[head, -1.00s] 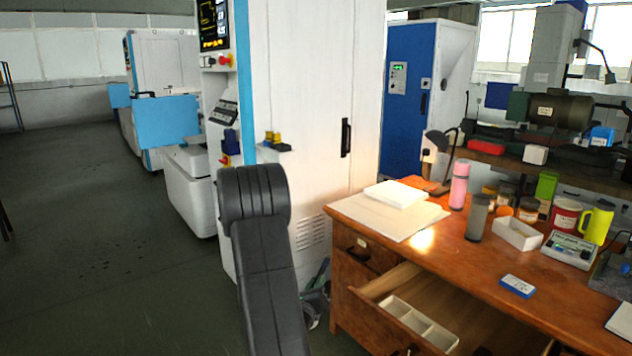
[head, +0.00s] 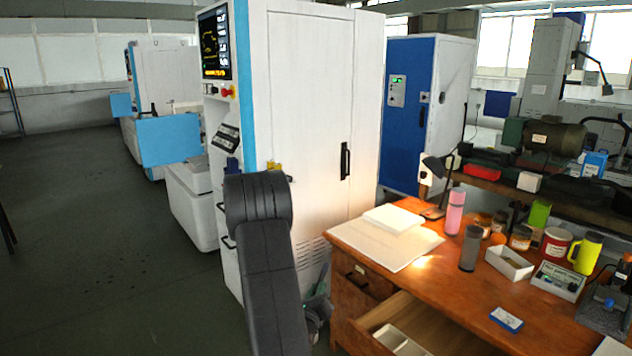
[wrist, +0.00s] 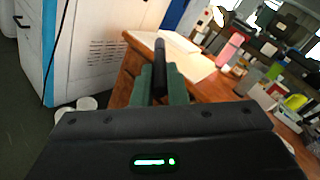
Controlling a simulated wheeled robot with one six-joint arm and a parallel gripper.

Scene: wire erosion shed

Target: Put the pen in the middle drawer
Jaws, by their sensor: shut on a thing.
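My gripper (wrist: 162,86) shows in the wrist view, its green fingers closed on a dark, slim rod, the pen (wrist: 161,60). The pen points away from the wrist, with the desk behind it. In the head view only my dark arm link shows; my gripper and the pen are out of that picture. The middle drawer (head: 436,318) of the wooden desk is pulled open. A white divided tray (head: 403,344) lies in it, partly cut off by the lower picture edge. I cannot tell how far the pen is from the drawer.
The desk top (head: 455,282) holds papers (head: 385,240), a grey tumbler (head: 470,250), a pink bottle (head: 454,212), a white box (head: 509,263), a yellow mug (head: 586,254) and a blue-and-white box (head: 506,319). A white machine cabinet (head: 315,110) stands behind my arm. Floor at left is clear.

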